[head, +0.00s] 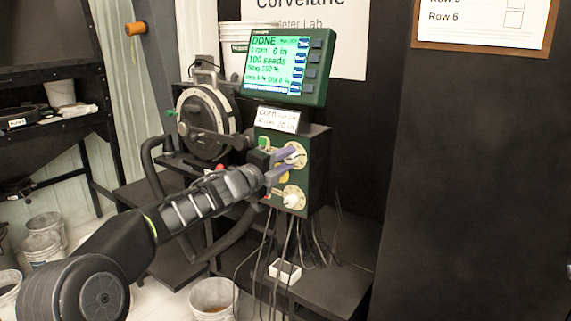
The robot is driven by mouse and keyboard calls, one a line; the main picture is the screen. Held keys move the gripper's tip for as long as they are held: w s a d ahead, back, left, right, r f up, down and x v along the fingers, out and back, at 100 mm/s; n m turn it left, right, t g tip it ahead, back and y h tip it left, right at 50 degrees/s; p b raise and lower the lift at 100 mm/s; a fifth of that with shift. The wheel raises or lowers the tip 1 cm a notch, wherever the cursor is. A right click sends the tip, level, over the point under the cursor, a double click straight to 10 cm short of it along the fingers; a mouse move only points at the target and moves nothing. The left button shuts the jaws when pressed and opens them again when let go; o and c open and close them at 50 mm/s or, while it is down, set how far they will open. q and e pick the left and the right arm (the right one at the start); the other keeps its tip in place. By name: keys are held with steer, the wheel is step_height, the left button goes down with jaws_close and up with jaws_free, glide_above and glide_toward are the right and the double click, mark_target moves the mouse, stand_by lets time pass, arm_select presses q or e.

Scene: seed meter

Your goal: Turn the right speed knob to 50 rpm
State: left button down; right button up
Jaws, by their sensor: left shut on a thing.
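A dark green control box (319,165) carries two pale round dials, one above the other. My left gripper (287,161) reaches in from the left, and its purple fingers are shut on the upper knob (297,154). The fingers partly cover that knob and its dial, so its pointer and marks cannot be read. The lower knob (291,200) is white and free. I cannot tell from labels which one is the right speed knob. The green screen (279,65) above reads DONE, what looks like 0 rpm, and 100 seeds. My right gripper is not in view.
A round seed meter (205,122) stands left of the box, close to my left arm. A small label card (278,120) sits on top of the box. Cables hang below it to a black shelf (335,275). A bucket (212,297) stands below.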

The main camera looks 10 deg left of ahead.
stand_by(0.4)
arm_select(q)
steer(key=c, duration=1.1)
jaws_free()
steer(key=shift+s+a, duration=0.2)
steer(key=shift+s, duration=0.25)
steer(key=b+v, duration=0.1)
steer(key=v, duration=0.5)
steer(key=shift+s, duration=0.35)
steer(key=shift+a, duration=0.1)
